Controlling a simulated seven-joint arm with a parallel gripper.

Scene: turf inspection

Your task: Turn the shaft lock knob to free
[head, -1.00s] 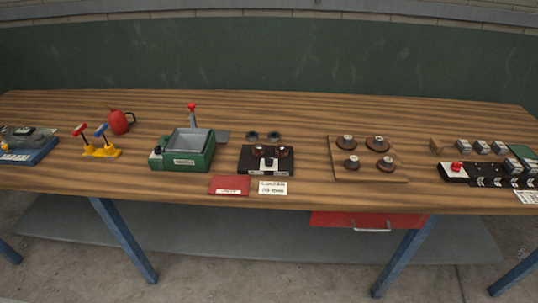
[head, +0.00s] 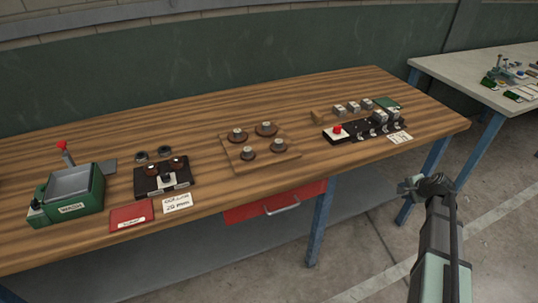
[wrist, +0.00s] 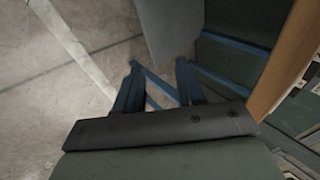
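No knob that I can name for certain as the shaft lock knob shows. A red knob (head: 337,129) sits at the left end of a black strip (head: 350,137) on the wooden bench. A black unit (head: 163,180) with two brown round parts stands further left. My gripper (head: 410,187) is in front of the bench's right end, over the floor and apart from everything on it. In the wrist view my gripper (wrist: 158,80) has its two dark fingers apart with nothing between them.
The wooden bench (head: 215,110) also carries a green WASH box (head: 72,207) and a board (head: 240,162) with several round parts. A red drawer (head: 270,203) hangs below. A second, pale bench (head: 460,70) with small equipment stands at the right, beyond open floor (head: 370,245).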

